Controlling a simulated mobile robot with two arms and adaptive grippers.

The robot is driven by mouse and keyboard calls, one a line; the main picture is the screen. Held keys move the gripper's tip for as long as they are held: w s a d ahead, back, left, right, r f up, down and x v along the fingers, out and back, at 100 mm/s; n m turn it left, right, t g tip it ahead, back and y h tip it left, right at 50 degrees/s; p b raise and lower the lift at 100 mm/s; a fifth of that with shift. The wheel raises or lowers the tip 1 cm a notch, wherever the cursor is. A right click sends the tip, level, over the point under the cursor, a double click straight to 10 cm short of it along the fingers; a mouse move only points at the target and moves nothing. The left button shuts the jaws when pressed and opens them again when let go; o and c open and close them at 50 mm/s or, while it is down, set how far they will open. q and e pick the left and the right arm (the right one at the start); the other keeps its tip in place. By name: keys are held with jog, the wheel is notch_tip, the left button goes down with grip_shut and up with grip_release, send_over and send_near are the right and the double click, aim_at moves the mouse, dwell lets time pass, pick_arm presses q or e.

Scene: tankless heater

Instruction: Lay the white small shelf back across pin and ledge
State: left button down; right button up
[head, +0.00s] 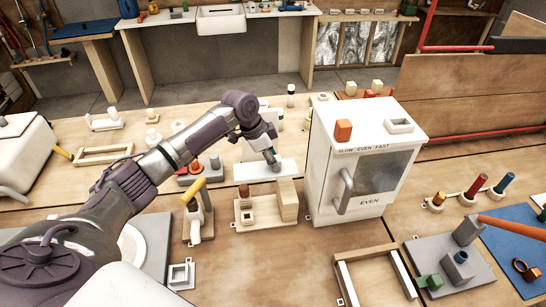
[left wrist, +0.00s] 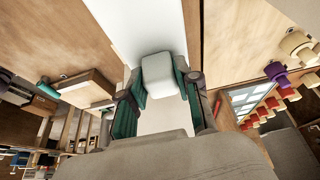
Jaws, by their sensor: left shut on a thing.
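The white small shelf (head: 246,172) is a flat white slab lying crosswise near the middle of the head view. My left gripper (head: 274,160) comes down on it from above. In the left wrist view my left gripper (left wrist: 159,88) is shut on a white block (left wrist: 159,70) on the shelf (left wrist: 146,28), one teal finger on each side. A wooden stand (head: 262,223) is just in front of the shelf, with a square wooden ring (head: 246,217) and a taller wooden block (head: 287,200). I cannot tell whether the shelf touches the stand. My right gripper is out of view.
A white cabinet (head: 328,150) with a handle stands close to the right of the shelf. A holder with a yellow-handled lever (head: 194,193) stands to the left. A wooden frame (head: 373,250) lies in front of the cabinet. Bare table lies in front of the stand.

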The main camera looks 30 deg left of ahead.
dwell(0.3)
pick_arm(q)
jog(key=shift+r+p, duration=0.1)
jog(key=shift+p, duration=0.3)
jog(key=shift+f+b, duration=1.3)
jog(key=shift+f, duration=1.8)
jog(key=shift+f+b, duration=0.3)
jog(key=shift+f, duration=0.2)
jog(key=c, duration=0.7)
grip_release()
send_near(269, 168)
jog(key=shift+x, duration=0.75)
